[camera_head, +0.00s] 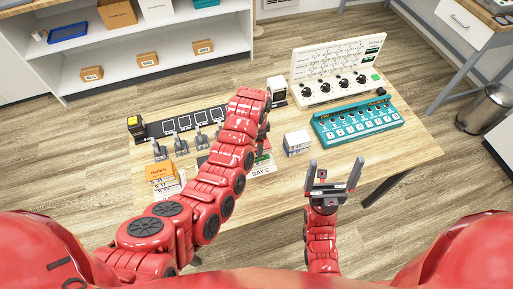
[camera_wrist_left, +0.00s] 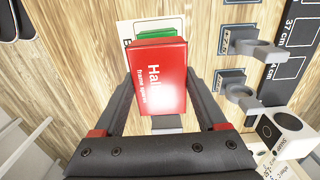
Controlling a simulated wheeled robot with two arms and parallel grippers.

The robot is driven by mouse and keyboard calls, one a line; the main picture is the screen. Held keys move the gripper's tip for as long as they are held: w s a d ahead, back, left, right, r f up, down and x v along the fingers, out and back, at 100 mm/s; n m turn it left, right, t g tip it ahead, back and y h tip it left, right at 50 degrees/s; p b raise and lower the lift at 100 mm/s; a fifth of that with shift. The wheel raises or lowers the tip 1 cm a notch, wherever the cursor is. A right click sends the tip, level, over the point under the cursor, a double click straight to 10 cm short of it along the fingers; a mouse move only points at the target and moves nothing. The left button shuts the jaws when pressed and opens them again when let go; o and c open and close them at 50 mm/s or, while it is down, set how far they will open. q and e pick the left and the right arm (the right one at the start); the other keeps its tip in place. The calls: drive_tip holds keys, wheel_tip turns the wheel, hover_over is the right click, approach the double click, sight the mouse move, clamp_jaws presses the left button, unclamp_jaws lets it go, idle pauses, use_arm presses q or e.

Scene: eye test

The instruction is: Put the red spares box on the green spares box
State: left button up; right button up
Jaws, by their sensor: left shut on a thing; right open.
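The red spares box (camera_wrist_left: 160,78) is between the fingers of my left gripper (camera_wrist_left: 160,92) in the left wrist view, its lettered face towards the camera. The green spares box (camera_wrist_left: 156,36) shows just past its far edge, over a white card; the red box hides most of it. I cannot tell whether the two boxes touch. In the head view my left gripper (camera_head: 263,132) is over the table's middle, largely behind my own arm, above the BAY C card (camera_head: 262,171). My right gripper (camera_head: 334,170) is open and empty at the table's front edge.
An orange box (camera_head: 160,168) tops a stack at the left. A small white-and-blue stack (camera_head: 297,141) stands right of the card. A teal switch panel (camera_head: 357,118) and a cream knob panel (camera_head: 338,82) fill the right. A dark strip with grey holders (camera_head: 180,124) lies behind left.

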use_arm(q)
wheel_tip(320, 180, down, 2)
drive_tip(key=shift+p, duration=0.8)
drive_tip(key=shift+f, duration=0.5)
drive_tip(key=shift+f, duration=0.15)
drive_tip(key=shift+f, duration=0.15)
drive_tip(key=o, duration=1.4)
